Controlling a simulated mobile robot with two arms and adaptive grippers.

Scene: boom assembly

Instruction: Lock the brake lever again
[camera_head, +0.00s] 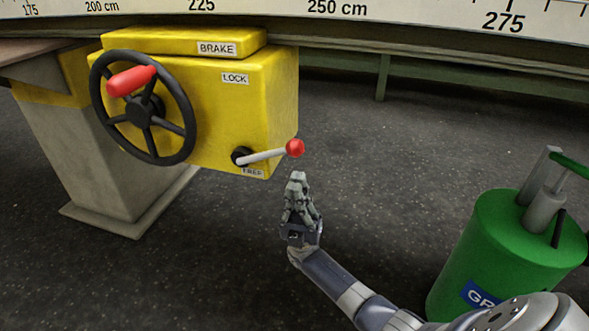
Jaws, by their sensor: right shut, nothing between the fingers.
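The brake lever (264,156) is a light grey rod with a red ball knob (295,147). It sticks out to the right, tilted slightly up, from a black hub low on the yellow brake box (270,100). A LOCK label (235,78) is above the hub and a FREE label (252,172) is just below the lever. My right gripper (297,178) is shut and empty, pointing up, just below the red knob in the picture. A small gap shows between them. My left gripper is not in view.
A black handwheel (187,125) with a red handle (131,80) is on the box's left front. A green canister (470,245) stands at the lower right, near my right arm. A scale beam (400,22) crosses the top. The dark floor between is clear.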

